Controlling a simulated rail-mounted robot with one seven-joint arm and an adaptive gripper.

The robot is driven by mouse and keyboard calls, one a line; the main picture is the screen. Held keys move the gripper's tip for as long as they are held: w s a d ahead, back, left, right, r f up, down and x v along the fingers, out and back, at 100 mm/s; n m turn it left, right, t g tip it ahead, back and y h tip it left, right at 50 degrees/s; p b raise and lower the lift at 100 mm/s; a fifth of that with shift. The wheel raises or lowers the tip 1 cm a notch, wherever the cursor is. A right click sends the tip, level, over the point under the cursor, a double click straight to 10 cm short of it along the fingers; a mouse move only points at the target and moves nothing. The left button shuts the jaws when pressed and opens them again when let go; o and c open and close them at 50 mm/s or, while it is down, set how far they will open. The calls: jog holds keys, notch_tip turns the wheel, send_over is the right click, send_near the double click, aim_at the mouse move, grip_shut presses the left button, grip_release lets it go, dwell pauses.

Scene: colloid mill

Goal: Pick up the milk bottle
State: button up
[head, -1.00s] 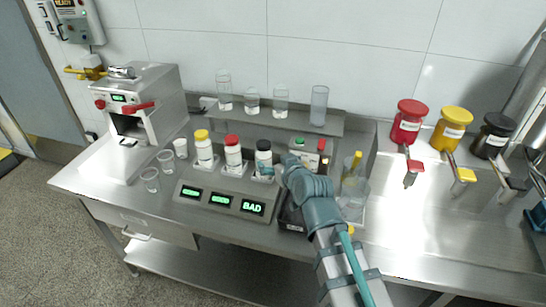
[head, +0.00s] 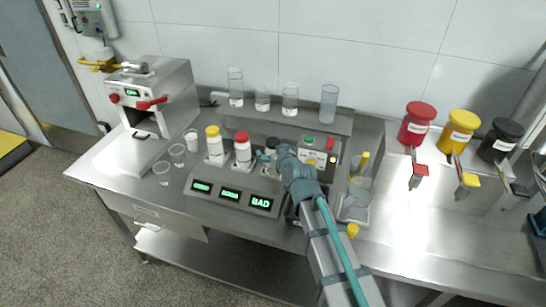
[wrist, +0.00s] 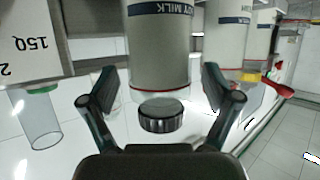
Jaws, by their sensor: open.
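The milk bottle (wrist: 160,50) is white with a black cap (wrist: 161,115). It appears upside down in the wrist view, and its label partly reads "MILK". In the head view only its black cap (head: 272,142) and a little of its body show beside my gripper (head: 268,157), which hides most of it. My gripper is open, and in the wrist view (wrist: 160,92) its two fingers are on either side of the bottle's top and cap, with visible gaps. The bottle stands on the scale behind the "BAD" display (head: 262,202).
A red-capped bottle (head: 243,152) and a yellow-capped bottle (head: 214,145) stand in a row to the left. Clear cups (head: 330,104) stand on a raised shelf behind. A box with buttons (head: 318,155) and a clear container (head: 357,200) are close on the right.

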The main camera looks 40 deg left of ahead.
jog(key=shift+c, duration=0.2)
jog(key=shift+w+a, duration=0.1)
jog(key=c, duration=1.4)
jog(key=shift+r, duration=0.1)
jog(key=shift+r+b, duration=0.7)
jog(key=shift+r, duration=0.25)
jog(key=s+d+r+b, duration=0.4)
jog(key=s+d+r, duration=0.6)
jog(key=shift+r, duration=0.4)
